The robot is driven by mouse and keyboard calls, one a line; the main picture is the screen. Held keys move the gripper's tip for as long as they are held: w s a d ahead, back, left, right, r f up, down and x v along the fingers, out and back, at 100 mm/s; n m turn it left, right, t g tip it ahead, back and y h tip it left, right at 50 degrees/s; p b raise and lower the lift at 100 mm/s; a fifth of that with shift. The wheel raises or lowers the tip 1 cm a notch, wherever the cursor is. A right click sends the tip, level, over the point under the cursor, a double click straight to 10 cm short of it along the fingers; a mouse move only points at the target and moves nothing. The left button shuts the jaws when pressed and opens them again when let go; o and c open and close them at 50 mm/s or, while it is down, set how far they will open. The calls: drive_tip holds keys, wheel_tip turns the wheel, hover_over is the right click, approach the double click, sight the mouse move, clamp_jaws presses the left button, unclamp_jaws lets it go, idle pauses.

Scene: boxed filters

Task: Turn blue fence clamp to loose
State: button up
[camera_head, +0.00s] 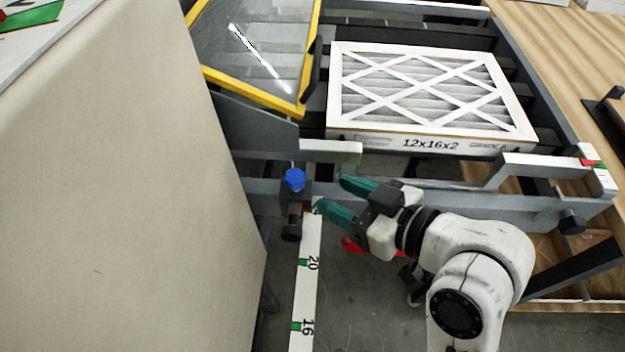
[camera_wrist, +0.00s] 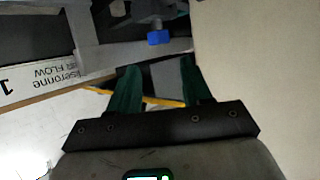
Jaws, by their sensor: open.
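The blue fence clamp (camera_head: 294,180) is a small blue knob on a dark grey bracket, above the top end of the white ruler strip. It also shows in the wrist view (camera_wrist: 158,38), beyond my fingertips and slightly right of the middle between them. My gripper (camera_head: 337,198) has green fingers and is open and empty. It is to the right of the knob and slightly lower in the head view, apart from it. In the wrist view the two green fingers (camera_wrist: 155,82) are spread with a clear gap between them.
A white-framed filter marked 12x16x2 (camera_head: 430,95) lies on the grey frame. A yellow-edged clear panel (camera_head: 255,50) stands at upper left. A large beige box (camera_head: 130,190) fills the left. The ruler strip (camera_head: 306,280) runs down below the clamp. A black knob (camera_head: 291,228) sits below the blue one.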

sight(300, 179)
drive_tip(key=p+x, duration=0.1)
drive_tip(key=x, duration=0.9)
drive_tip(key=shift+f, duration=0.1)
drive_tip(key=c, duration=0.8)
drive_tip(key=shift+o, duration=0.2)
drive_tip(key=shift+d+n+g+y+b, duration=0.15)
drive_tip(key=shift+n+g+y+b, duration=0.25)
drive_tip(key=shift+n+g, duration=0.4)
drive_tip(key=o, duration=0.8)
drive_tip(key=shift+c, duration=0.2)
